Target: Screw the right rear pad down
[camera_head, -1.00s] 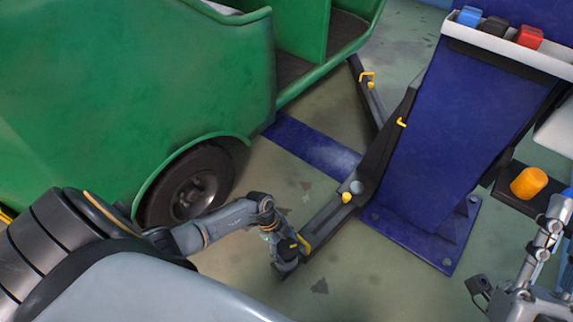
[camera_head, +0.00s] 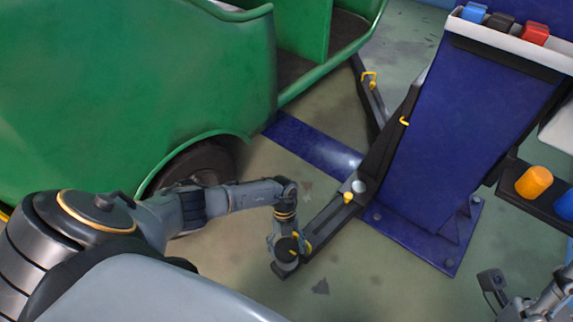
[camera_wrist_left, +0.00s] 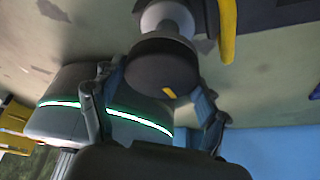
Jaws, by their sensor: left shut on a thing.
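The right rear pad (camera_head: 287,252) is a round black disc with a small yellow mark, at the near end of the dark lift arm (camera_head: 325,222). In the left wrist view the pad (camera_wrist_left: 158,68) sits on a pale stem, between my two fingers. My left gripper (camera_head: 284,238) reaches it from above and is shut on its rim. The left gripper also shows in the left wrist view (camera_wrist_left: 155,88), with a finger on either side of the pad. My right gripper (camera_head: 493,282) is at the lower right edge, away from the pad, and its fingers are unclear.
The green rickshaw (camera_head: 130,90) stands at the left, its wheel (camera_head: 200,165) close behind my left arm. The blue lift column (camera_head: 440,130) stands at the right. A second lift arm (camera_head: 370,95) lies farther back. An orange object (camera_head: 534,181) sits on a dark shelf at the right.

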